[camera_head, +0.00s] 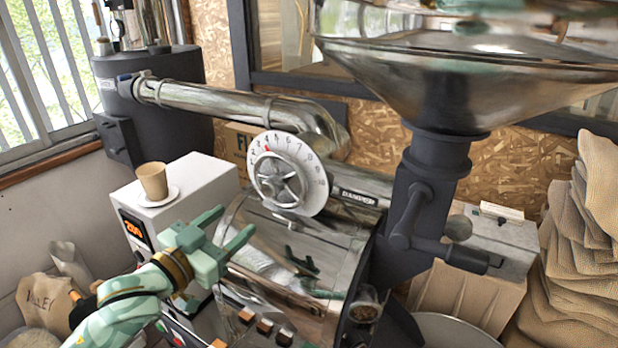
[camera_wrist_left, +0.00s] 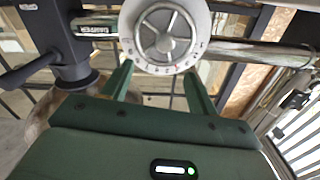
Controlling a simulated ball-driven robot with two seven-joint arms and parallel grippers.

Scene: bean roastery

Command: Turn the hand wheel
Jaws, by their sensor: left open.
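The hand wheel (camera_head: 281,183) is a small silver spoked wheel in the middle of a round white numbered dial (camera_head: 312,186), above the shiny roaster drum (camera_head: 290,262). A red mark shows near the top left of the dial. My left gripper (camera_head: 227,226) is open and empty, below and to the left of the wheel in the head view, apart from it. In the left wrist view the hand wheel (camera_wrist_left: 161,31) lies ahead, between and beyond the two fingers, with the dial's lower edge near the fingertips. My right gripper is not in view.
A paper cup (camera_head: 153,180) stands on a saucer on the white box (camera_head: 187,215) left of the drum. A large metal hopper (camera_head: 470,75) and a dark lever (camera_head: 408,215) stand to the right. A silver pipe (camera_head: 225,102) runs above the dial. Sacks (camera_head: 585,255) are piled at the right.

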